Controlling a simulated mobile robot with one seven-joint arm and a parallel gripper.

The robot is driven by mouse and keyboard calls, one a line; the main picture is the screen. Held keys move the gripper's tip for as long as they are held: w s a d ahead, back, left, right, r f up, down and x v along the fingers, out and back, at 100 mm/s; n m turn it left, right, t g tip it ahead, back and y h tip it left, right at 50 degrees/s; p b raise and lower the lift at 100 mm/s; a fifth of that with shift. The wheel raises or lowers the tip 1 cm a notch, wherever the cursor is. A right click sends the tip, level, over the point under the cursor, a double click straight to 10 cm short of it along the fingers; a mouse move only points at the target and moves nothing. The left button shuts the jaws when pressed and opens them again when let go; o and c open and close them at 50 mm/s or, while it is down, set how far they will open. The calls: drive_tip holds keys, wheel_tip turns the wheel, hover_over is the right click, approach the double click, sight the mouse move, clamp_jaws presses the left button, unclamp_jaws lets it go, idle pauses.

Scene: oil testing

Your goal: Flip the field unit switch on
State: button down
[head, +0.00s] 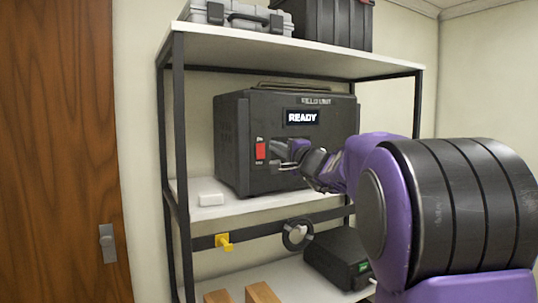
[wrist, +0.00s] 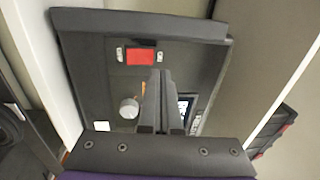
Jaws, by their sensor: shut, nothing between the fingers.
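The field unit (head: 232,150) is a dark box on the middle shelf; its lit display (head: 303,117) reads READY. Its red switch (head: 260,151) is on the front panel's left side, with small labels at either end. The switch also shows in the wrist view (wrist: 141,57). My gripper (head: 280,152) is just right of the switch in the head view, in front of the panel. Its fingers are shut and empty, and they show in the wrist view (wrist: 163,80) just below the switch. I cannot tell whether they touch the panel, or which way the switch is set.
A round knob (wrist: 128,108) is on the panel beside the fingers. A small white block (head: 211,198) lies on the shelf left of the unit. A shelf post (head: 180,170) stands further left. The upper shelf (head: 290,48) is close above the unit. A dark box (head: 335,257) sits below.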

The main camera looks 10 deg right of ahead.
drive_tip(key=r+b+v, duration=0.1)
drive_tip(key=v, duration=0.6)
drive_tip(key=shift+d+r, duration=0.15)
drive_tip(key=shift+r, duration=0.15)
drive_tip(key=shift+s, duration=0.15)
